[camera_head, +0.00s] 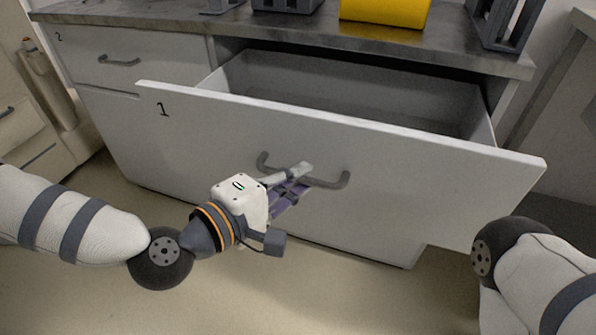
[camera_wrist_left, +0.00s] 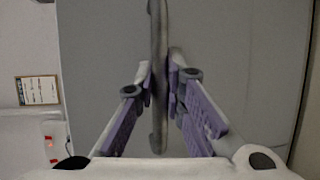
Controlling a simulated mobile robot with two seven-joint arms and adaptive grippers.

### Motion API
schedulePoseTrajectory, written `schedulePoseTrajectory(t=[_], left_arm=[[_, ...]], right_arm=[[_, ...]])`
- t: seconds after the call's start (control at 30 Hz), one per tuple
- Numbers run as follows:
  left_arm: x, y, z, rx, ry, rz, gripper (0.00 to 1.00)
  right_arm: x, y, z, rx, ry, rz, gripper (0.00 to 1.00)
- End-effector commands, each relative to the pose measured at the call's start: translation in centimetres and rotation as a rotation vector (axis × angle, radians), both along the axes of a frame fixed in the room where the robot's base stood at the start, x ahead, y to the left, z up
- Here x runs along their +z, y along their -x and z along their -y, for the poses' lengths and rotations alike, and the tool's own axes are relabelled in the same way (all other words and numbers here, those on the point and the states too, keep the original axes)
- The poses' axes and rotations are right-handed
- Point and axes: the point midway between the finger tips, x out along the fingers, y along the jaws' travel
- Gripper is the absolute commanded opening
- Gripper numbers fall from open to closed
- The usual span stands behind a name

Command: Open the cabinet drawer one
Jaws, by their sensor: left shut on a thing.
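Drawer one (camera_head: 400,170) has a white front marked "1" and stands pulled well out of the cabinet. Its inside (camera_head: 330,85) shows grey and empty where I can see it. A grey bar handle (camera_head: 338,181) is fixed across its front. My left gripper (camera_head: 300,177) is shut on the middle of this handle. In the left wrist view the handle (camera_wrist_left: 158,60) runs upright between the two purple-padded fingers (camera_wrist_left: 160,85). My right arm shows at the lower right of the head view, but its gripper is out of view.
A drawer marked "2" (camera_head: 135,62) at the left is closed. The grey countertop (camera_head: 300,35) above bears a yellow object (camera_head: 385,12) and several dark grey racks (camera_head: 505,22). Bare floor (camera_head: 330,295) lies in front of the cabinet.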

Motion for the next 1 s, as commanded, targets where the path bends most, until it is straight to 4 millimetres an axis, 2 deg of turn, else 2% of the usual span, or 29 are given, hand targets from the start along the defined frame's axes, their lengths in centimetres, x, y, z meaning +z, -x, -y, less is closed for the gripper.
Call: schedulePoseTrajectory(t=[0.3,0.33,0.4,0.73,1.0], left_arm=[[0.1,0.0,0.0,0.001,0.002,0.001,0.0],[0.1,0.0,0.0,0.001,0.002,0.001,0.15],[0.1,0.0,0.0,0.001,0.002,0.001,0.31],[0.1,0.2,-0.2,0.001,0.0,0.001,0.31],[1.1,4.1,-3.7,0.003,0.002,0.0,0.31]], right_arm=[[0.0,0.0,0.0,0.0,0.0,0.0,0.0],[0.0,0.0,0.0,0.0,0.0,0.0,0.0],[0.0,0.0,0.0,0.0,0.0,0.0,0.0],[0.0,0.0,0.0,0.0,0.0,0.0,0.0],[0.0,0.0,0.0,0.0,0.0,0.0,0.0]])
